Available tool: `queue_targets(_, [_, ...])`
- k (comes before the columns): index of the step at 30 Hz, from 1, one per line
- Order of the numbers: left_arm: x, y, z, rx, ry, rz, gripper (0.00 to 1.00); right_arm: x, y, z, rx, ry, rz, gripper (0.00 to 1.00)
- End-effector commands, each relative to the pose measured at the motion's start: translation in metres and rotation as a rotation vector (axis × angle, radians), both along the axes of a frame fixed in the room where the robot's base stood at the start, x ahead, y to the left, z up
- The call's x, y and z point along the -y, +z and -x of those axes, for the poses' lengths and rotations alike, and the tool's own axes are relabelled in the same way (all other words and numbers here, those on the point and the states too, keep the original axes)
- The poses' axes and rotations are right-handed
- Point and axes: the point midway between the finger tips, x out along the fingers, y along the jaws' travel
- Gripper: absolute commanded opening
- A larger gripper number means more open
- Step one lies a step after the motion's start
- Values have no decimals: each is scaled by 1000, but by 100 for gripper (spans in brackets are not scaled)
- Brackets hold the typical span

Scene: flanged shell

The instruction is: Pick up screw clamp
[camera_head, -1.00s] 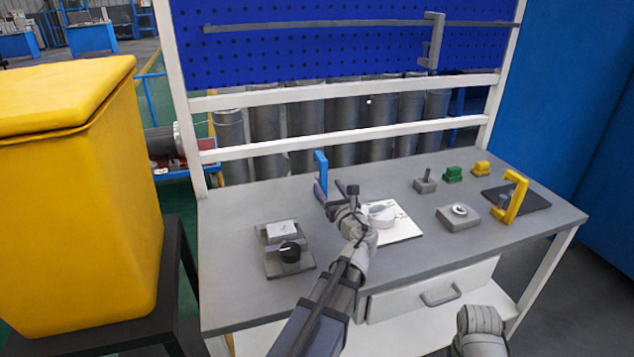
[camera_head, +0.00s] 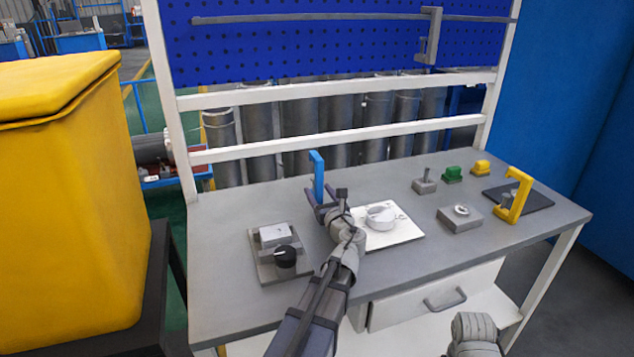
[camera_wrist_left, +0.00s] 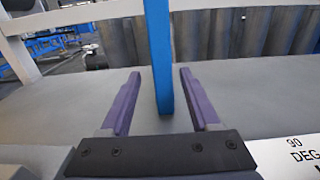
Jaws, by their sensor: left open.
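A blue screw clamp (camera_head: 317,172) stands upright on the grey bench, left of the white plate. In the left wrist view its blue bar (camera_wrist_left: 159,50) rises between the two purple fingers. My left gripper (camera_head: 322,195) is open, its fingers on either side of the bar with gaps showing; it also shows in the left wrist view (camera_wrist_left: 160,78). The clamp's top is cut off in that view. A yellow clamp (camera_head: 516,195) stands at the bench's right, and a grey clamp (camera_head: 431,35) hangs on the rail at the back. My right gripper is not in view.
A white plate (camera_head: 402,236) with a round white part (camera_head: 380,217) lies right of my left arm. A grey fixture with a black knob (camera_head: 286,256) is to the left. Small blocks and a grey box (camera_head: 460,218) stand right. Free bench lies between.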

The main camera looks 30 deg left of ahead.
Motion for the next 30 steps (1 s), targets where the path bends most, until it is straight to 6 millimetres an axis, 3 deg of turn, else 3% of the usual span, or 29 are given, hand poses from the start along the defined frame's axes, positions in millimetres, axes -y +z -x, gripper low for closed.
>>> queue_targets(7, [-7,0,-8,0,0,0,62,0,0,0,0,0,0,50])
queue_targets(15, [-34,1,-35,0,2,0,62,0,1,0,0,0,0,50])
queue_targets(23, [-38,1,-37,0,-1,0,62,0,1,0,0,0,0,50])
queue_targets(30, [-38,1,-37,0,0,0,38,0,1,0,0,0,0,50])
